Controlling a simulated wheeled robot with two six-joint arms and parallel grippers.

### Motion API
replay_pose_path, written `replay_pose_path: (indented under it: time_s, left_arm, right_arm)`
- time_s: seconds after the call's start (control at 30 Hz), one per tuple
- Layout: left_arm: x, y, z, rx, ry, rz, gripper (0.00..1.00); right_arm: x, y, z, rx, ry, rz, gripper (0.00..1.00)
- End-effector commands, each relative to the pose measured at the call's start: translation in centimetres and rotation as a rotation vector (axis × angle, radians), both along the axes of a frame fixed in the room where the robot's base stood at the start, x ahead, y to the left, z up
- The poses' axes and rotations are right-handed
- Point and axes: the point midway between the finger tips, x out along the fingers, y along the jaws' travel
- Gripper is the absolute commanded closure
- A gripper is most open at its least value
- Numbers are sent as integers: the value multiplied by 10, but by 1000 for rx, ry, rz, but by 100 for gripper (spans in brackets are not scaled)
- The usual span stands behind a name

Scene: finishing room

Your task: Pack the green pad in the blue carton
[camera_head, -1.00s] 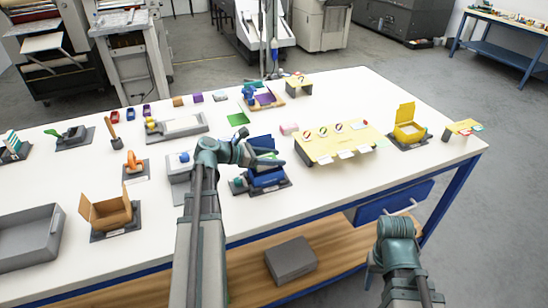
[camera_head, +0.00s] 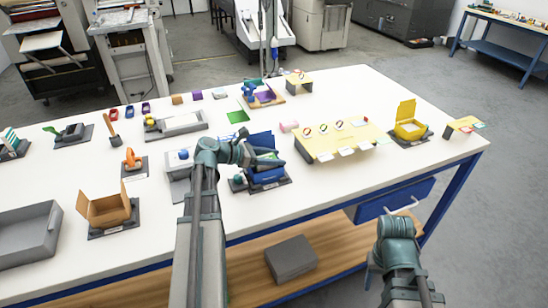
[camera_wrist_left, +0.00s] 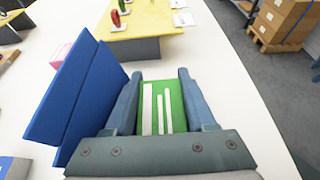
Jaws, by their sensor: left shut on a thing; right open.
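The blue carton (camera_head: 267,178) stands on a dark base near the table's front edge, its lid raised at the back. The lid (camera_wrist_left: 75,100) shows in the left wrist view, left of my fingers. My left gripper (camera_head: 268,157) is shut on the green pad (camera_head: 273,155), at the carton's opening. In the left wrist view, the pad (camera_wrist_left: 163,105), with white stripes, lies between the two fingers of that gripper (camera_wrist_left: 158,78). The carton's inside is hidden, so I cannot tell how deep the pad sits.
A yellow display board (camera_head: 340,142) stands right of the carton, with a pink block (camera_head: 289,127) between. A yellow carton (camera_head: 409,122) is further right and a brown carton (camera_head: 106,207) is left. A flat green piece (camera_head: 238,117) lies behind. An open drawer (camera_head: 395,200) juts out at the front.

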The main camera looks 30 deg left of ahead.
Motion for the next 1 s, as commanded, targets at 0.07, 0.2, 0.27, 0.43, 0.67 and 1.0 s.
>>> replay_pose_path:
  time_s: [0.07, 0.2, 0.27, 0.43, 0.67, 1.0]
  left_arm:
    - [0, 0, 0, 1, 1, 0, 100]
    - [0, 0, 0, 1, 1, 0, 35]
    - [0, 0, 0, 1, 1, 0, 25]
    - [0, 0, 0, 1, 1, 1, 9]
    - [0, 1, 0, 3, 0, 2, 9]
    - [1, 2, 0, 3, 1, 4, 9]
  right_arm:
    - [0, 0, 1, 0, 0, 0, 50]
    - [0, 0, 1, 0, 0, 0, 50]
    - [0, 0, 1, 0, 0, 0, 50]
    - [0, 0, 1, 0, 0, 0, 50]
    - [0, 0, 0, 0, 0, 0, 50]
    - [0, 0, 0, 0, 0, 0, 50]
